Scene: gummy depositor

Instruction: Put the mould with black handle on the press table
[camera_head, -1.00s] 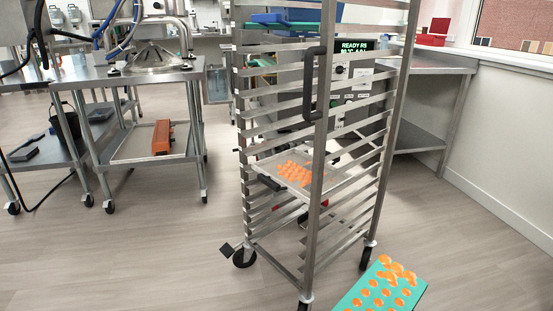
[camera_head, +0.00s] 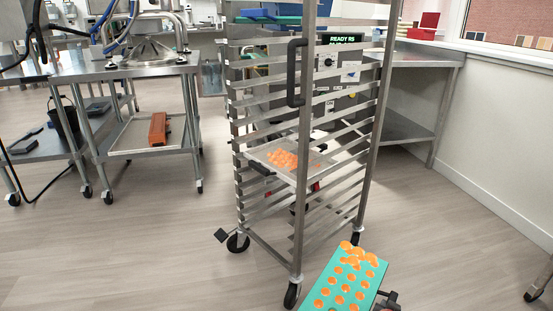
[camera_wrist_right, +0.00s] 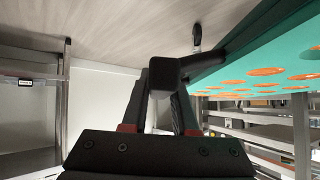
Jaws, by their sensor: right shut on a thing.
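A teal mould (camera_head: 345,283) dotted with orange gummies, some heaped at its far end, is at the bottom of the head view, in front of the rack. My right gripper (camera_head: 388,300) is at the mould's right edge, partly cut off by the frame. In the right wrist view, the jaws (camera_wrist_right: 160,110) are shut on the mould's black handle (camera_wrist_right: 168,76), and the teal mould (camera_wrist_right: 265,60) extends to the right. A metal table (camera_head: 125,68) with a domed steel machine stands at the left; I cannot tell whether it is the press table. My left gripper is out of view.
A tall metal rack (camera_head: 303,150) stands just beyond the mould, holding a tray (camera_head: 318,166) with orange pieces. Behind it is a machine with a green "READY" display (camera_head: 345,39). A steel counter (camera_head: 425,55) lines the right wall. The floor is clear left and right of the rack.

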